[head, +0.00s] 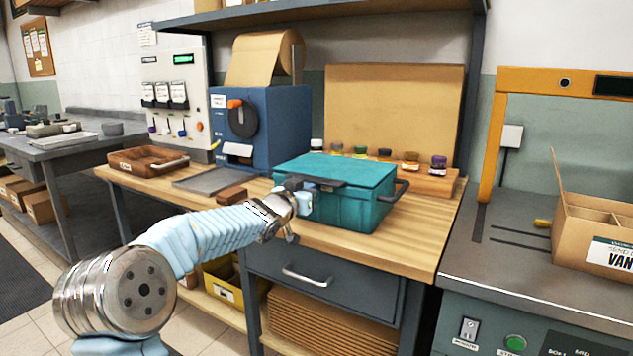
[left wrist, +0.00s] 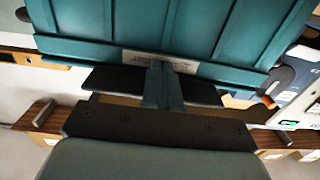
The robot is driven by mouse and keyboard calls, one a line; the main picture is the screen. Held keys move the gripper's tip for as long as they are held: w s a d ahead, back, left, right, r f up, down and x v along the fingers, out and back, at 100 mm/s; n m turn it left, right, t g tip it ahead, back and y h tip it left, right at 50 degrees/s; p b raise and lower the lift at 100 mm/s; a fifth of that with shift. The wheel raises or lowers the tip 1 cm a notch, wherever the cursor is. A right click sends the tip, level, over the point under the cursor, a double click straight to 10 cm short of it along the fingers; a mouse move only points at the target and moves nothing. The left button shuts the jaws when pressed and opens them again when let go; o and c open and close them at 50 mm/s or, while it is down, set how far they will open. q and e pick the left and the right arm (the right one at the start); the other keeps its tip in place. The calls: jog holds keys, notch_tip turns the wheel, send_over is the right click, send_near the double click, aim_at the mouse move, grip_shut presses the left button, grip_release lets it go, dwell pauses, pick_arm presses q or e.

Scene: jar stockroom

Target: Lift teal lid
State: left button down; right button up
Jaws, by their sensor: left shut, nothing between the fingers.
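The teal lid (head: 355,170) lies flat on the teal box (head: 352,212) on the wooden bench, and looks closed. A dark strip (head: 318,181) runs along the lid's front edge. My left gripper (head: 303,189) is at the box's front left, close to this strip, shut and empty. In the left wrist view the shut fingers (left wrist: 165,85) point at the ribbed teal box (left wrist: 150,25), in front of the dark strip (left wrist: 203,92) and a pale label. I cannot tell whether they touch it. My right gripper is out of view.
A row of small jars (head: 385,154) stands behind the box on a wooden rack. A blue machine (head: 280,118) and a wooden tray (head: 148,160) are to the left. An open carton (head: 598,225) stands on the grey counter (head: 480,262) at right.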

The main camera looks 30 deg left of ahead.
pick_arm(q)
jog(key=shift+r, duration=0.35)
jog(key=shift+w+r, duration=0.15)
jog(key=shift+r, duration=1)
jog(key=shift+w+r, duration=0.15)
jog(key=shift+r, duration=0.95)
